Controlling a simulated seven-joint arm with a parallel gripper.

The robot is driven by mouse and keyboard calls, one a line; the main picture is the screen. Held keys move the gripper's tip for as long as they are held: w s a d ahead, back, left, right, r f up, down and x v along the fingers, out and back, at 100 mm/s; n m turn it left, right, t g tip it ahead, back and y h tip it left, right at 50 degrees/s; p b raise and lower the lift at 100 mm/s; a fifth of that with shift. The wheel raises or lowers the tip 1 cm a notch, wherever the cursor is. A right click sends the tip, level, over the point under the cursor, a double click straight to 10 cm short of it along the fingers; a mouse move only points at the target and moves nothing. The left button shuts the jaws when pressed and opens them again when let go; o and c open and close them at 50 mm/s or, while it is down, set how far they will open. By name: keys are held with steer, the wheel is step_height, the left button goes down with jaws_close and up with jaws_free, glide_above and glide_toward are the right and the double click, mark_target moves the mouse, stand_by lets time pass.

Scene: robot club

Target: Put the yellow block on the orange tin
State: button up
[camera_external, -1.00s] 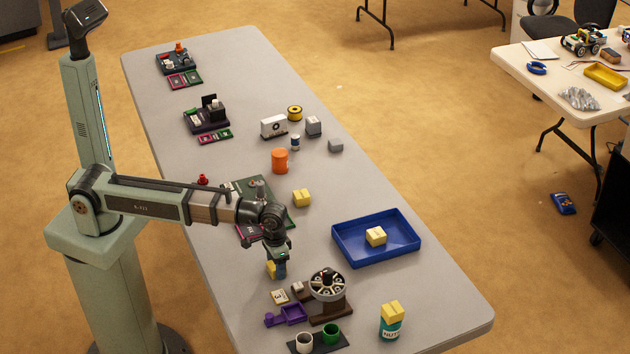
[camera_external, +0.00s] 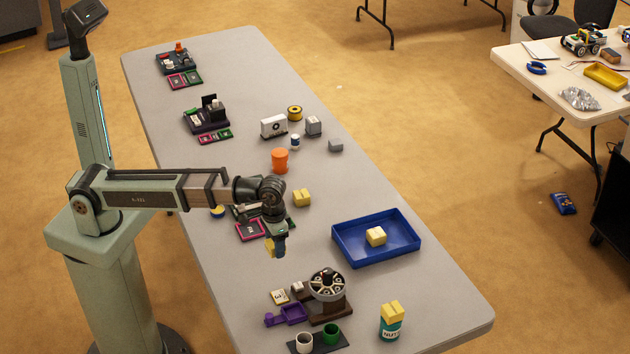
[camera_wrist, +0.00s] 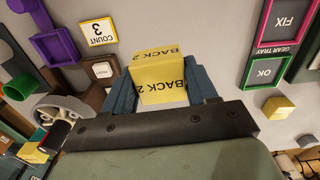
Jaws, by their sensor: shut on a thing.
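The orange tin (camera_external: 280,160) stands upright on the long table, with nothing on its top. My gripper (camera_external: 275,250) is shut on a yellow block (camera_external: 269,248), partly hidden by the fingers in the external view. In the wrist view the held block (camera_wrist: 160,80) shows "BACK 2" lettering between my two fingers (camera_wrist: 161,90). The gripper is nearer the camera than the orange tin, left of the blue tray. Other yellow blocks are a loose one (camera_external: 302,197) on the table, one (camera_external: 375,236) in the blue tray, and one (camera_external: 391,312) on a teal tin (camera_external: 390,329).
The blue tray (camera_external: 348,261) stands to the right. A round wheel fixture (camera_external: 328,285) and a purple holder (camera_external: 287,316) stand in front. A white box (camera_external: 273,126), a yellow spool (camera_external: 295,113) and grey blocks (camera_external: 313,125) stand behind the orange tin. A pink-edged tray (camera_external: 250,231) lies beside my gripper.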

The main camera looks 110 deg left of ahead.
steer(key=shift+r, duration=0.4)
steer(key=s+a+r+n, duration=0.15)
steer(key=s+a, duration=0.25)
steer(key=a, duration=0.8)
steer(key=s+a+n, duration=0.3)
steer(key=a, duration=0.8)
step_height(320, 180, up, 6)
steer(key=n, duration=1.3)
glide_above(280, 152)
steer(key=shift+d+f, duration=0.1)
steer(key=shift+f, duration=4.65)
steer(key=shift+f, duration=0.1)
steer(key=o, duration=1.1)
